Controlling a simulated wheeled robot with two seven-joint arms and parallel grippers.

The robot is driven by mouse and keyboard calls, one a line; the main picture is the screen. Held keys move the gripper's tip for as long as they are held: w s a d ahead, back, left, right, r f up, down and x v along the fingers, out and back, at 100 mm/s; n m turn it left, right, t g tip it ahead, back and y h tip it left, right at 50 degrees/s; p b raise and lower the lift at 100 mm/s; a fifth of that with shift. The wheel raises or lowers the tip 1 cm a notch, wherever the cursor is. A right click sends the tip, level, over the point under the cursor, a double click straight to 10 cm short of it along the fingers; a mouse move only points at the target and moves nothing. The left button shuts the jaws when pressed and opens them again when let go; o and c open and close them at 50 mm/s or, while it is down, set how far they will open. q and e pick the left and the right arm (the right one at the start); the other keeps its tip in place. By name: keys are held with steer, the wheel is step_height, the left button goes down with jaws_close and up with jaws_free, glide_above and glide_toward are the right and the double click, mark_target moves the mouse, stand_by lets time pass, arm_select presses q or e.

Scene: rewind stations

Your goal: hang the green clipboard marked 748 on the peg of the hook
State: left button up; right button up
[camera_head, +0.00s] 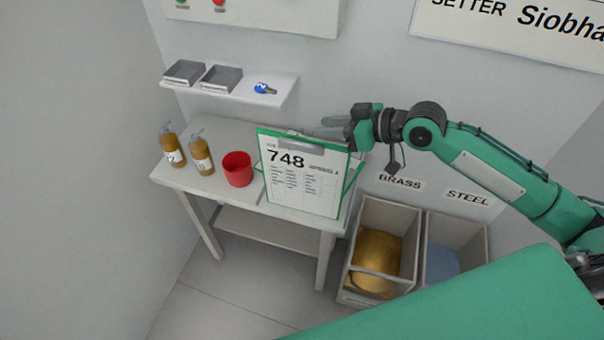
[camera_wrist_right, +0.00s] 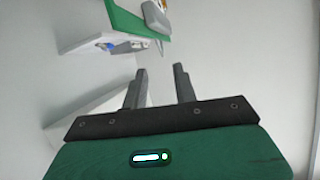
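The green clipboard marked 748 (camera_head: 305,180) stands upright, slightly tilted, at the right end of the white table, its printed sheet facing me. A grey clip is at its top edge. Green edges show behind it on both sides; I cannot tell whether they belong to a stand. My right gripper (camera_head: 326,127) is at the clipboard's upper right, near its top edge. In the right wrist view the gripper (camera_wrist_right: 160,76) is open with nothing between its fingers, and the green clipboard (camera_wrist_right: 126,20) shows beyond them at the top. I cannot make out the hook or its peg. My left gripper is not in view.
The table (camera_head: 228,130) also holds two amber pump bottles (camera_head: 202,157) and a red cup (camera_head: 237,169) left of the clipboard. A wall shelf (camera_head: 275,88) with grey trays is above. BRASS (camera_head: 352,272) and STEEL (camera_head: 457,232) bins stand right of the table.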

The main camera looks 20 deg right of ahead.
mark_target(308, 138)
steer(key=p+x, duration=0.2)
steer(key=x, duration=0.2)
steer(key=shift+s+a+p, duration=0.1)
steer(key=shift+a+p, duration=0.15)
steer(key=shift+p, duration=0.15)
steer(key=shift+w+a+f, duration=0.25)
steer(key=shift+a+f, duration=0.1)
steer(key=shift+f, duration=0.05)
jaws_close()
steer(key=shift+r, duration=0.1)
stand_by(0.9)
